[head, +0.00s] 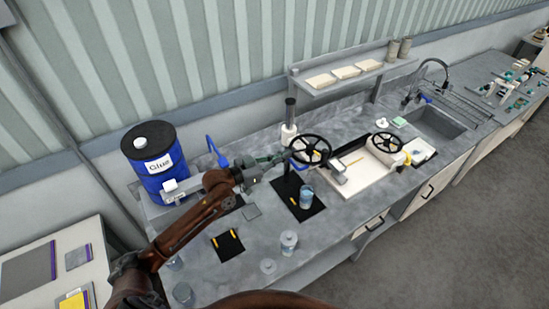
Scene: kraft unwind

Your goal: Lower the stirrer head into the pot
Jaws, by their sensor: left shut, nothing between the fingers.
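My left gripper (283,157) is shut and empty. Its tips are close to the left side of a large black handwheel (312,138); I cannot tell whether they touch it. A dark upright post (290,112) with a white lower part (288,136) stands just behind the gripper. The stirrer head is not clearly distinguishable; the arm and wheel crowd that spot. A blue-grey pot (306,198) stands upright on a black mat (307,214), below and in front of the wheel. My right gripper is not in view.
A blue glue drum (155,163) stands at the left. A white tray (350,191) with a second handwheel (387,142) lies right of the pot. A clear jar (289,240) stands in front. A shelf (350,76) runs behind; a sink (436,122) is farther right.

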